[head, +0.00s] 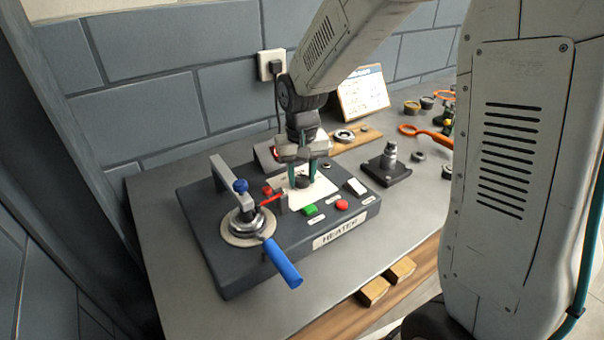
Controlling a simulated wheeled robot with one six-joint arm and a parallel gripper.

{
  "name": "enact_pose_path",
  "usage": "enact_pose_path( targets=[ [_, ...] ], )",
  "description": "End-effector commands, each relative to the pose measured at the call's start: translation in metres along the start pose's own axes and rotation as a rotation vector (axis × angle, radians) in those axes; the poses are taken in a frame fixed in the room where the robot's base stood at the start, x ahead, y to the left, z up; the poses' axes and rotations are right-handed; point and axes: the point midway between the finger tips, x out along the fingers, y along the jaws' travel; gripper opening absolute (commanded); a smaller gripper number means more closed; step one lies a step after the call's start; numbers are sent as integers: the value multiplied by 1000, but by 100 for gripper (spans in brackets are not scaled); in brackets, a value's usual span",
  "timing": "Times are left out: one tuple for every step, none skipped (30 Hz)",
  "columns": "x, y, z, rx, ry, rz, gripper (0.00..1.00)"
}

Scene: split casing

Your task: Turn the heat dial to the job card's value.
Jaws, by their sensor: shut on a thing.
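The heater (225,272) is a dark box on the grey bench, with a label reading HEATER on its front. The heat dial (301,183) is a small dark knob on a pale plate (318,195) on the heater's top. My gripper (303,178) points down over the plate, its green fingers shut on the dial and partly hiding it. The dial's pointer and scale marks are too small to read. The job card (362,94) stands propped against the wall behind; its writing is not legible from here.
A blue-handled lever (282,263) and a grey upright bracket (226,175) stand on the heater's left. Green (310,210) and red (342,204) buttons sit in front of the dial. A dark block with a metal post (388,165) stands to the right. An orange-handled tool (425,134) lies behind.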

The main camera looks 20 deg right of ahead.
Motion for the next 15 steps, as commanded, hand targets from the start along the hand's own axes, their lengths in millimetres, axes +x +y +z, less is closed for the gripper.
enact_pose_path(
  targets=[
    [-1,0,-1,43,4,-1,11],
    [-1,0,-1,72,4,-1,11],
    [-1,0,-1,110,4,-1,11],
    [-1,0,-1,138,4,-1,11],
    [-1,0,-1,167,4,-1,11],
    [-1,0,-1,205,4,-1,11],
    [-1,0,-1,233,4,-1,11],
    [-1,0,-1,262,4,-1,11],
    [-1,0,-1,299,4,-1,11],
    [-1,0,-1,328,4,-1,11],
    [-1,0,-1,356,4,-1,11],
    [-1,0,-1,394,4,-2,11],
    [-1,0,-1,423,4,-2,11],
    [-1,0,-1,451,4,-2,11],
    [-1,0,-2,489,4,-2,11]
  ],
)
